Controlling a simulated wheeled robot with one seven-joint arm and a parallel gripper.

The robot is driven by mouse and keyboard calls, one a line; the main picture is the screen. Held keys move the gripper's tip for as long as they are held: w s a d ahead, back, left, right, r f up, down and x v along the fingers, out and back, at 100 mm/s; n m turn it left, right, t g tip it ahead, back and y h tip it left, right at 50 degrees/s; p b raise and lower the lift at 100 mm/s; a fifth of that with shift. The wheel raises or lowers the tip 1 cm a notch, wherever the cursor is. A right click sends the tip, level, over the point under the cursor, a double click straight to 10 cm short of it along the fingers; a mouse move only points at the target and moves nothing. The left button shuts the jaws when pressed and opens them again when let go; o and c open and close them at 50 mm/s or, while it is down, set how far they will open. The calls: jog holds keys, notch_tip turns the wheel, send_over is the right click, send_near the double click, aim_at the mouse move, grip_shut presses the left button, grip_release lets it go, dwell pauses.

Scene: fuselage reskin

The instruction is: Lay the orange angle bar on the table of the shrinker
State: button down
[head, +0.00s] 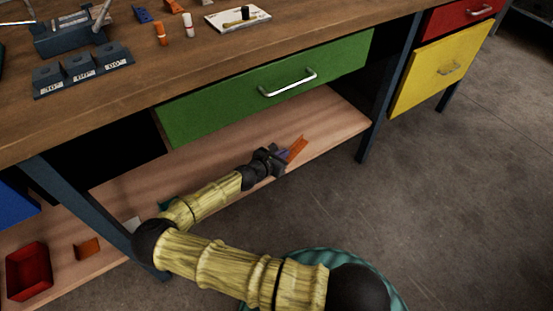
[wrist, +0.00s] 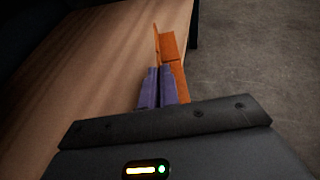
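The orange angle bar (head: 298,147) is over the right part of the lower wooden shelf, under the green drawer. In the wrist view the bar (wrist: 169,52) points away from me, with one flange running down between the purple fingers and the other to their right. My gripper (head: 284,156) is at the near end of the bar; its two fingers (wrist: 157,85) are close together on the thin flange. I cannot tell whether the bar touches the shelf. A blue-grey machine with a lever (head: 72,38) stands on the bench top at the left; I cannot tell if it is the shrinker.
The green drawer (head: 270,88) and bench top (head: 190,68) overhang the shelf (head: 335,115). Bench legs (head: 385,100) stand at both sides. The floor (head: 450,190) at right is clear.

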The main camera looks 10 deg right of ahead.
aim_at(294, 155)
jog(key=d+r+n, duration=0.1)
jog(key=d+r+n+t+y+p, duration=0.1)
jog(key=d+r+n+t+y, duration=0.1)
jog(key=d, duration=0.1)
jog(key=shift+w+d+r, duration=0.1)
jog(key=shift+w+r, duration=0.2)
jog(key=shift+r, duration=0.05)
jog(key=s+r+n+t+y+p, duration=0.3)
jog(key=s+r+n+y+p, duration=0.1)
jog(key=s+r+n+y, duration=0.3)
jog(key=shift+s+r+y, duration=0.15)
jog(key=shift+s+y, duration=0.3)
jog(key=shift+y, duration=0.35)
jog(key=shift+d, duration=0.2)
